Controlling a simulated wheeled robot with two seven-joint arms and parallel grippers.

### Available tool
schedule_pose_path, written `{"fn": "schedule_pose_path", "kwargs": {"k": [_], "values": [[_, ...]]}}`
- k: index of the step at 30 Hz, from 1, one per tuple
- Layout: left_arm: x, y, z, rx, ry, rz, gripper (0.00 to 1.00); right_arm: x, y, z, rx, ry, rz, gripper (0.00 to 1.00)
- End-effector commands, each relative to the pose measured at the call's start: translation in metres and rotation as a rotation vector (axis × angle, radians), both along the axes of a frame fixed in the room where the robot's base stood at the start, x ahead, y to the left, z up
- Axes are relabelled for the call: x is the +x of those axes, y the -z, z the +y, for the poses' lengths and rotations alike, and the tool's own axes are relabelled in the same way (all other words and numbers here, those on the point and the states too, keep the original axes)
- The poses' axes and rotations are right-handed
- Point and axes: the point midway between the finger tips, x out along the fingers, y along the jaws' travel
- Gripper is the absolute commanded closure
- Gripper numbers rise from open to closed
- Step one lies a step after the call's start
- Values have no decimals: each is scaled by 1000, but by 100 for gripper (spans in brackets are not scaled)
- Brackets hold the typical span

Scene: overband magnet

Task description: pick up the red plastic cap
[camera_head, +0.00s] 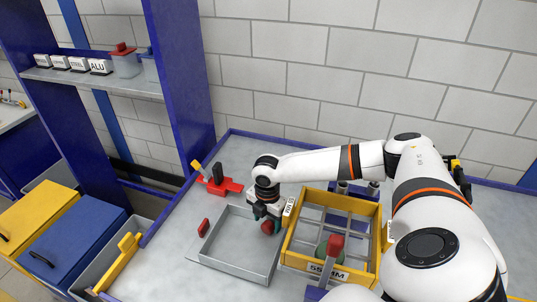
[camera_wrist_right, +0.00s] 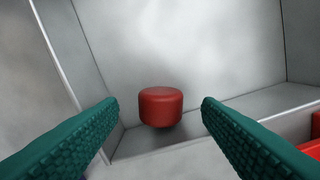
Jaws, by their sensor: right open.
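The red plastic cap (camera_wrist_right: 161,106) is a short round red piece. In the right wrist view it is inside the grey metal tray (camera_wrist_right: 200,40), close to a wall, and lies between and beyond the two green ribbed fingers. My right gripper (camera_wrist_right: 160,108) is open, with space on both sides of the cap and no contact visible. In the head view the right gripper (camera_head: 268,216) is low over the tray's back right corner, and the cap (camera_head: 268,227) shows just below it, partly covered. My left gripper is not in view.
A yellow divided box (camera_head: 290,259) stands close to the right of the tray. A small red block (camera_head: 204,227) lies left of the tray, and a red tool (camera_head: 221,185) lies behind it. The tray's front part is clear.

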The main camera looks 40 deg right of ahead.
Motion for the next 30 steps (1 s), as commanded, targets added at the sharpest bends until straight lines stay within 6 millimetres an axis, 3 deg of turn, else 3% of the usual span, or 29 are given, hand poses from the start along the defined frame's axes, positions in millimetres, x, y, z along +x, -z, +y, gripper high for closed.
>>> {"fn": "schedule_pose_path", "kwargs": {"k": [6,13,22,30], "values": [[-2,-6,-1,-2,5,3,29,-1,22,0,-1,0,0,41],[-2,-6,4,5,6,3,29,0,24,0,0,0,-1,41],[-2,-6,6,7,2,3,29,0,24,0,0,0,-1,89],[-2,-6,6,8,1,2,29,0,22,0,0,0,-1,89]]}}
